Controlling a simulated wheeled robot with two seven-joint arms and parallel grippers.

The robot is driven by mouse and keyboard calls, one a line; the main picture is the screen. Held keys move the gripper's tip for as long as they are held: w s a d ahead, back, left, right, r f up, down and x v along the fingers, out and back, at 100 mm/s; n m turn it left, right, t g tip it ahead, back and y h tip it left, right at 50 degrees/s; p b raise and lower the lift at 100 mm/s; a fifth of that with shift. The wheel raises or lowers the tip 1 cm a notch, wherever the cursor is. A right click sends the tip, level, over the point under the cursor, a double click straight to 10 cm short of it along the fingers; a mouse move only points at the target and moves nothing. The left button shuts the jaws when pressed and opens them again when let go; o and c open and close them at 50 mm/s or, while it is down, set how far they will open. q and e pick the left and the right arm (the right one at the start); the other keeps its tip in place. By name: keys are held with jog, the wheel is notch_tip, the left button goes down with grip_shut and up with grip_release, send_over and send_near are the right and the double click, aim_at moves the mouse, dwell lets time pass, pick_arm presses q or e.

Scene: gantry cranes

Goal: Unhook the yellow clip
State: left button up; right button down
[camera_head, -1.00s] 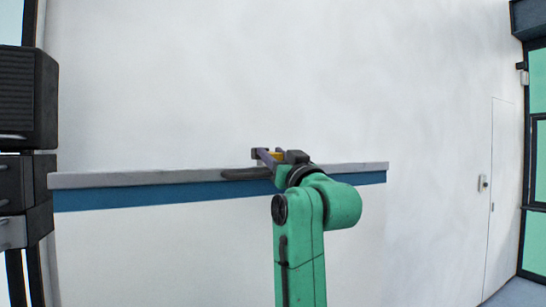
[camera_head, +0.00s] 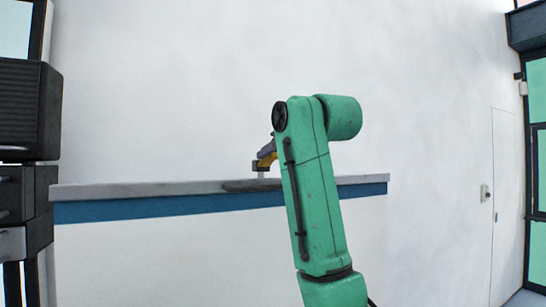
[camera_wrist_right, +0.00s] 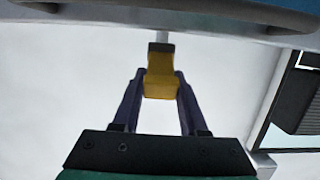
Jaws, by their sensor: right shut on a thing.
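The yellow clip (camera_wrist_right: 160,82) is between the purple fingers of my right gripper (camera_wrist_right: 161,75), which is shut on it. A dark block (camera_wrist_right: 161,47) sits at the clip's far end. My right gripper (camera_head: 266,153) slants downward there, partly hidden behind that arm. A short pale rod (camera_head: 261,176) shows below the dark block; I cannot tell whether they are joined. My left gripper is not in view.
A grey ledge (camera_head: 130,191) with a blue band runs along the white wall. A flat dark piece (camera_head: 238,186) lies on it beneath the clip. A dark cabinet (camera_head: 28,110) stands at the left. The wall above the ledge is clear.

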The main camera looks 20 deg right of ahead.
jog(key=shift+r, duration=0.25)
jog(key=shift+c, duration=2.2)
grip_release()
